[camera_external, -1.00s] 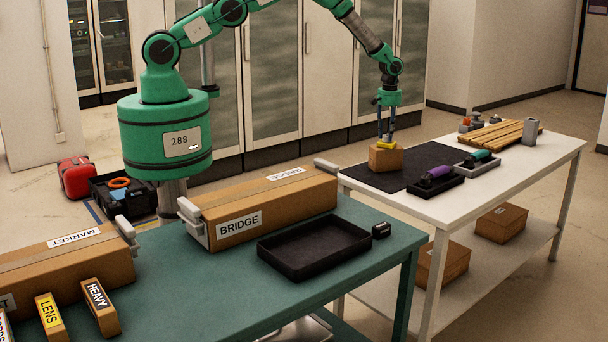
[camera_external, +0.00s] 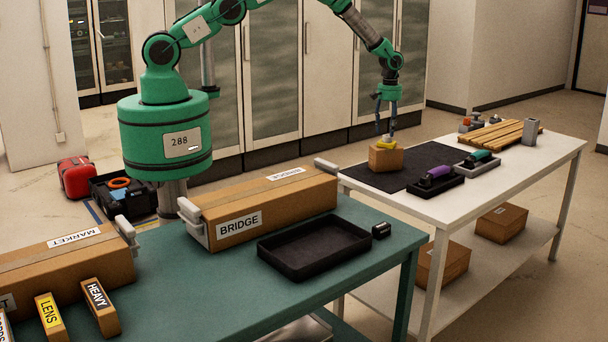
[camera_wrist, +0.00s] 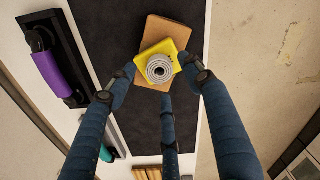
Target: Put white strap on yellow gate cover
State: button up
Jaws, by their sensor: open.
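The white strap (camera_wrist: 159,69) shows as a round coil lying on the yellow gate cover (camera_wrist: 150,51) in the wrist view. The cover sits on a brown block (camera_wrist: 167,25). In the external view the white strap (camera_external: 386,137) shows as a small pale spot on the yellow cover (camera_external: 385,144), on top of the brown block (camera_external: 386,158). My gripper (camera_wrist: 162,82) is open, its blue fingers spread about the coil with gaps between. In the external view my gripper (camera_external: 390,128) is just above the strap.
The block stands on a black mat (camera_external: 425,158) on the white table. Holders with a purple-handled tool (camera_external: 438,173) and a green-handled tool (camera_external: 480,156) stand to the right. A wooden slatted board (camera_external: 502,135) and a grey cup (camera_external: 530,132) are farther back.

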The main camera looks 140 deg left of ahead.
aim_at(387, 136)
notch_tip(387, 136, up, 10)
jog(key=b, duration=0.1)
dwell(0.4)
dwell(0.5)
dwell(0.5)
